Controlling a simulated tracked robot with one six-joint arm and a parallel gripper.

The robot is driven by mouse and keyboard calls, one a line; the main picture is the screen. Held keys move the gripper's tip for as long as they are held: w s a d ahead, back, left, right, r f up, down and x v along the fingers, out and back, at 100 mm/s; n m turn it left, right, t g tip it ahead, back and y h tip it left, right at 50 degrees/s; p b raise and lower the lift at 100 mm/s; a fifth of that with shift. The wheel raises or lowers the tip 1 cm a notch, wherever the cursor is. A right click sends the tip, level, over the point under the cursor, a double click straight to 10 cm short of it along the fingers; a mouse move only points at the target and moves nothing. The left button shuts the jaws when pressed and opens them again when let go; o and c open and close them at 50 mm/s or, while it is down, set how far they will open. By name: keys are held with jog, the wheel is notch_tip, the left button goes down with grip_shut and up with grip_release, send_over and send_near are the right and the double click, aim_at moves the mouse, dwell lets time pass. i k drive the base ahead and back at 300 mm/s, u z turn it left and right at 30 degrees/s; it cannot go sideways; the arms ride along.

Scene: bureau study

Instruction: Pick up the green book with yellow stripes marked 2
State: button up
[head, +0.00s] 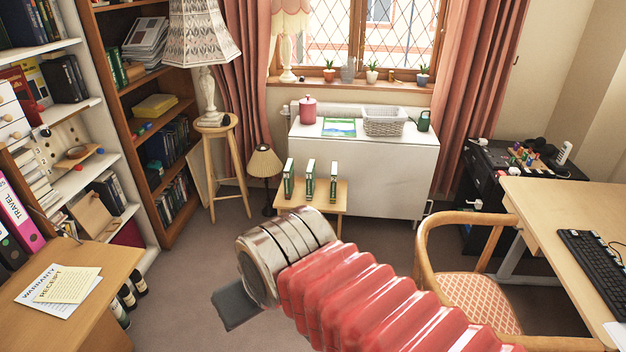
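Three green books stand upright and apart on a small low wooden table (322,197) in the middle of the head view: a left one (289,180), a middle one (310,180) and a right one (333,183). Each has pale marks on its spine, too small to read, so I cannot tell which is marked 2. My gripper (237,306) shows only as a dark grey flat piece beyond my metal wrist, low in the view and well short of the table. Its fingertips are mostly hidden, so whether it is open or shut does not show.
A white cabinet (385,180) stands behind the small table. A wooden chair (480,300) and desk (560,215) fill the right. Carpet (185,270) is clear at left centre.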

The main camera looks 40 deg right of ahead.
aim_at(334, 166)
jog(key=z, duration=0.95)
jog(key=i, duration=0.55)
jog(key=u, duration=0.8)
jog(key=i, duration=1.85)
jog(key=z, duration=0.65)
jog(key=i, duration=0.55)
jog(key=z, duration=0.4)
